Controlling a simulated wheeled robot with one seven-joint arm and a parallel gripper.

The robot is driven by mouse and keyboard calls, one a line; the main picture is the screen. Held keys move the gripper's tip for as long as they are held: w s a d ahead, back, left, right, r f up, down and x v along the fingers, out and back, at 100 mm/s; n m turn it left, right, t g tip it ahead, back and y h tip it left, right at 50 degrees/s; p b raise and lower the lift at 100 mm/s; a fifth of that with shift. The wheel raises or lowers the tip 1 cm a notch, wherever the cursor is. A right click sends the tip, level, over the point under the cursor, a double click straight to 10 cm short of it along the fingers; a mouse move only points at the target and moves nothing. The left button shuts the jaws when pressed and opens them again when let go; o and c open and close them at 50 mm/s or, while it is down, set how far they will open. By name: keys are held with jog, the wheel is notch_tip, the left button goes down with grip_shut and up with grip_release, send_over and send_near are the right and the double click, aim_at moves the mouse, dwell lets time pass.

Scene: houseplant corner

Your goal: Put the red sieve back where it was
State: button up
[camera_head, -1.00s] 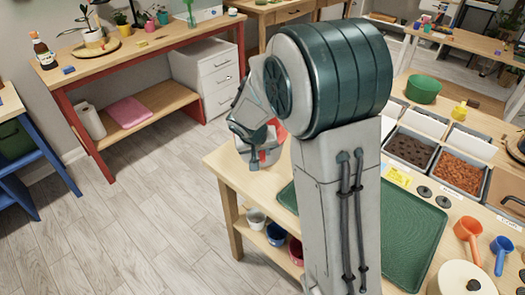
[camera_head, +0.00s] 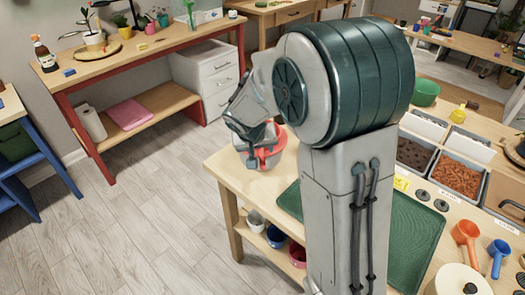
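A red, round-edged object (camera_head: 276,144), which looks like the red sieve, shows behind and below my gripper at the far left corner of the wooden worktable (camera_head: 222,163). Something pale, perhaps a bowl, shows with it; whether the red object rests in it or above it I cannot tell. My gripper (camera_head: 254,158) points down in front of the red object and overlaps it in the picture. The fingers are small and partly merged with what is behind them, so their opening and any hold are unclear. My arm hides part of the tabletop.
A green tray (camera_head: 414,232) lies on the worktable beside my arm. Bins of dark soil (camera_head: 415,154) and brown chips (camera_head: 458,180), a green bowl (camera_head: 425,92), and orange (camera_head: 467,233) and blue (camera_head: 500,250) scoops stand to the right. Small pots (camera_head: 276,236) sit on the lower shelf.

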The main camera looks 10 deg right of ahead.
jog(key=v, duration=0.8)
jog(key=s+d+y, duration=0.1)
jog(key=s+d, duration=0.1)
jog(key=s, duration=0.8)
jog(key=s+d+n+g+y, duration=0.1)
jog(key=s+d+y, duration=0.1)
jog(key=s, duration=0.9)
jog(key=shift+s+d+r, duration=0.2)
jog(key=shift+d+r, duration=0.1)
jog(key=shift+r, duration=0.1)
